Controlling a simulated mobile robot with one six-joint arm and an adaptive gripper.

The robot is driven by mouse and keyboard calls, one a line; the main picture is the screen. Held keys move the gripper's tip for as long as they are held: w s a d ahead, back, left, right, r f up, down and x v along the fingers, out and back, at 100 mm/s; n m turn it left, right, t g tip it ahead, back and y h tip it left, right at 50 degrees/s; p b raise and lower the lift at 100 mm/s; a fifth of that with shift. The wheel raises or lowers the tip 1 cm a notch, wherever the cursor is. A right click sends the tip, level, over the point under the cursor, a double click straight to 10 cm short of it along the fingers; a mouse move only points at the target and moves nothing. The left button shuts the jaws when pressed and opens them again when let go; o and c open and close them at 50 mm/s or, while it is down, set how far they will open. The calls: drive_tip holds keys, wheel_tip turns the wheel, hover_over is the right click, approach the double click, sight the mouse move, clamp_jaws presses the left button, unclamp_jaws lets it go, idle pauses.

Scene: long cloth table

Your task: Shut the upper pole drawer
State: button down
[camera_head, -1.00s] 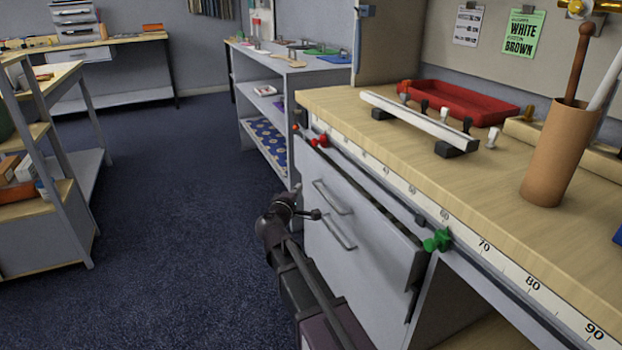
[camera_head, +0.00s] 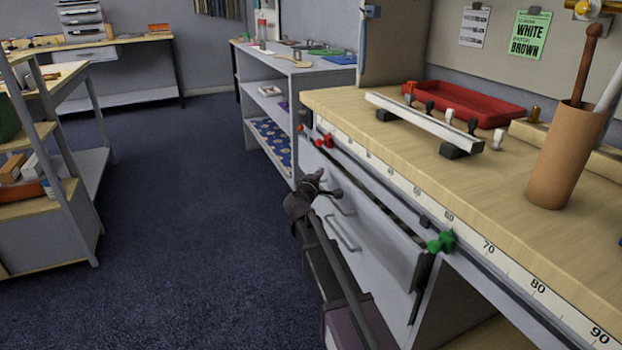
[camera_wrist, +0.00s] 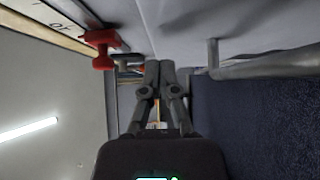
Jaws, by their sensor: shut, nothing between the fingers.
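The upper drawer (camera_head: 378,218) is a pale grey front with a bar handle (camera_head: 346,206), in the cabinet under the bench top. A dark gap shows along its top edge, so it seems to stand slightly out. A second bar handle (camera_head: 345,236) is just below. My gripper (camera_head: 334,190) is beside the upper handle, at the drawer front; whether it touches is unclear. In the wrist view my gripper (camera_wrist: 160,68) has its fingertips together and empty, near a grey panel (camera_wrist: 180,22). A handle (camera_wrist: 216,58) shows to its right.
A red clamp (camera_head: 325,141) and a green clamp (camera_head: 440,242) sit on the bench's front edge. The red clamp shows left of my fingers in the wrist view (camera_wrist: 103,45). Open carpet (camera_head: 190,220) lies left of the cabinet.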

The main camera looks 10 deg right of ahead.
drive_tip(key=shift+w+d, duration=0.3)
drive_tip(key=shift+d, duration=0.65)
drive_tip(key=shift+w, duration=0.1)
